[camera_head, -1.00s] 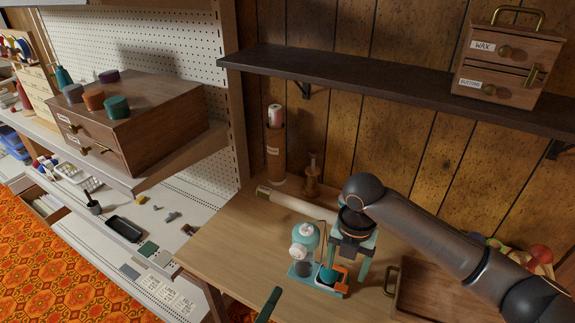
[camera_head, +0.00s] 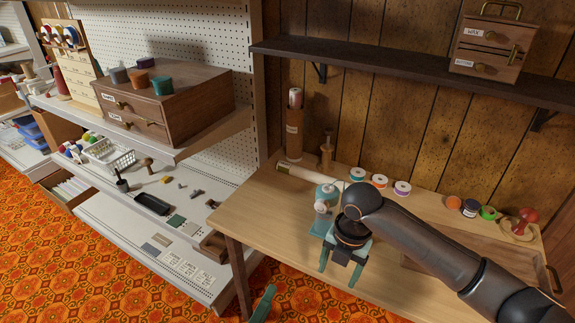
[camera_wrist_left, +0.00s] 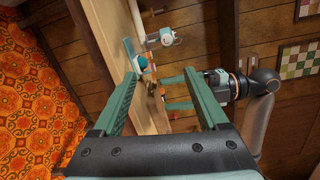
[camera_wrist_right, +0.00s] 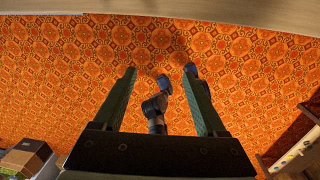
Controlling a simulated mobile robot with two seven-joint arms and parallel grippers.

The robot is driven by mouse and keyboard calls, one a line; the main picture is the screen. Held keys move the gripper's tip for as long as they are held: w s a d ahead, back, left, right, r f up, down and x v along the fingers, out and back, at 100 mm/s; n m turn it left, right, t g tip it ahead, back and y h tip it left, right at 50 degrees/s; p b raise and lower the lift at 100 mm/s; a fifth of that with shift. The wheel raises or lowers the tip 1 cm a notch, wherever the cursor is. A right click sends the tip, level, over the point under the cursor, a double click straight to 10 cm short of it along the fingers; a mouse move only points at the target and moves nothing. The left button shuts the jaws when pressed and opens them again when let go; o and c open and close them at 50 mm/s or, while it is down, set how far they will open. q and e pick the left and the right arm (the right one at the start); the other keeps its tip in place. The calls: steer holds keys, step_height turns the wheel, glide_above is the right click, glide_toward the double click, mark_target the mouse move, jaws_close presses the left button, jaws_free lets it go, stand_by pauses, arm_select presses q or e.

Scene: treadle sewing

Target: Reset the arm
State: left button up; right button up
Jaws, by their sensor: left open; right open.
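My right gripper (camera_head: 340,270) comes in from the right in the head view, pointing down in front of the table's front edge. It is open and empty. The right wrist view shows its two fingers (camera_wrist_right: 160,85) apart over the patterned floor. Of my left gripper, only a green finger (camera_head: 264,303) shows at the bottom of the head view. The left wrist view shows its fingers (camera_wrist_left: 160,85) apart with nothing held. A small teal device with a white knob (camera_head: 326,196) stands on the table, partly hidden by my right arm.
The wooden table (camera_head: 262,215) bears a pale roll (camera_head: 305,176), several coloured spools along its back, and a wooden tray (camera_head: 495,262) at right. A dark shelf (camera_head: 400,72) runs above. A shelf unit with a drawer box (camera_head: 190,105) stands left. Open floor lies in front.

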steer(key=s+a+f+m+t+y, duration=0.45)
steer(key=a+f+m, duration=0.25)
steer(key=f+m, duration=0.5)
arm_select(q)
steer(key=s+a+f+n+g+y, duration=0.2)
steer(key=a+f+n, duration=0.4)
steer(key=n, duration=0.5)
steer(key=s+a+f+n+g+y+p, duration=0.1)
steer(key=s+a+f+n+g, duration=0.3)
steer(key=f+n, duration=0.5)
steer(key=s+a+n+y, duration=0.1)
steer(key=s+a+n, duration=0.1)
steer(key=s, duration=0.1)
steer(key=shift+s+f+g, duration=0.25)
steer(key=shift+f+g, duration=0.15)
arm_select(e)
steer(key=s+d+f+m+t+h, duration=0.1)
steer(key=s+d+f+m+t, duration=0.1)
steer(key=s+d+m, duration=0.4)
steer(key=s+d+f+m+t+h, duration=0.2)
steer(key=s+d+m, duration=0.5)
steer(key=m, duration=0.3)
steer(key=shift+d+t, duration=0.15)
steer(key=shift+t, duration=0.2)
arm_select(q)
steer(key=shift+a, duration=0.1)
arm_select(e)
steer(key=shift+w, duration=0.1)
steer(key=shift+c, duration=0.3)
